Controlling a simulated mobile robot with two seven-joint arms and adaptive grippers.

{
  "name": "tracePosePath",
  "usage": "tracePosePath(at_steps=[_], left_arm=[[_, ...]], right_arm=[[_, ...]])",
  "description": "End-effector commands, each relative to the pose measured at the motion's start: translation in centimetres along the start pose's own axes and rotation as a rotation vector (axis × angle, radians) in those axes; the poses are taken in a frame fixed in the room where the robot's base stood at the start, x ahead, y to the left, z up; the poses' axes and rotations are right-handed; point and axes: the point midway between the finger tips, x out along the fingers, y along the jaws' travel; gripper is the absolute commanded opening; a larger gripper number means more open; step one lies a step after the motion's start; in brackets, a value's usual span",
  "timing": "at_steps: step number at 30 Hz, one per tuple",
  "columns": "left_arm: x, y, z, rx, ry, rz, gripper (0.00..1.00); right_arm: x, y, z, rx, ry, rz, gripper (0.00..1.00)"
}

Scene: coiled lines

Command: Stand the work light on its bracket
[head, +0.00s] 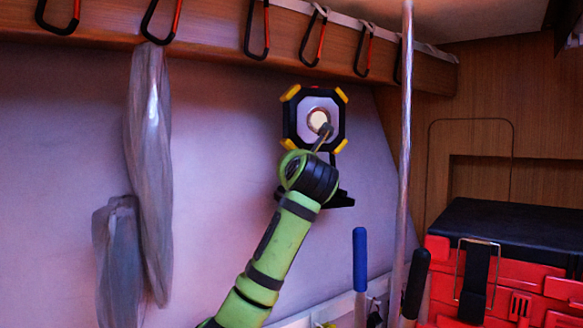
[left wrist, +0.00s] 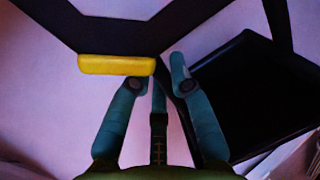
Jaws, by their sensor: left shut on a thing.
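The work light (head: 301,125) is a black square-cornered frame with yellow corner bumpers and a bright centre, in front of the pale wall in the head view. Its black bracket (head: 343,199) shows below it, partly behind my arm. My left gripper (head: 323,134) overlaps the light's lower face. In the left wrist view, the fingers of my left gripper (left wrist: 160,72) are close around a dark part of the light beside a yellow bumper (left wrist: 117,65). The flat black bracket (left wrist: 255,105) is to their right. The exact contact is hidden. My right gripper is not in view.
A wooden rail (head: 205,40) with several carabiners runs above. A pale pole (head: 405,130) stands right of the light. Blue (head: 360,255) and black handles (head: 415,285) and a red toolbox (head: 535,285) are lower right.

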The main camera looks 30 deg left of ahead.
Motion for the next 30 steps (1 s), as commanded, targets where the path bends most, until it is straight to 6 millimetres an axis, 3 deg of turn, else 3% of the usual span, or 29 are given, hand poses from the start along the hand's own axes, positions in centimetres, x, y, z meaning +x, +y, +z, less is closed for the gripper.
tracePosePath(at_steps=[28, 29, 30], left_arm=[[-0.2, 0.0, -0.6, -0.008, -0.014, 0.0, 0.0], [-0.2, 0.0, -0.6, -0.008, -0.014, 0.0, 0.24], [-0.2, 0.0, -0.6, -0.007, -0.013, 0.0, 0.4]], right_arm=[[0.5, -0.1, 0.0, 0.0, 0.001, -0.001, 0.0], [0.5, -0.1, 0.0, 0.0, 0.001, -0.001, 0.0], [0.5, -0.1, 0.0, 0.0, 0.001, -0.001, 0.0]])
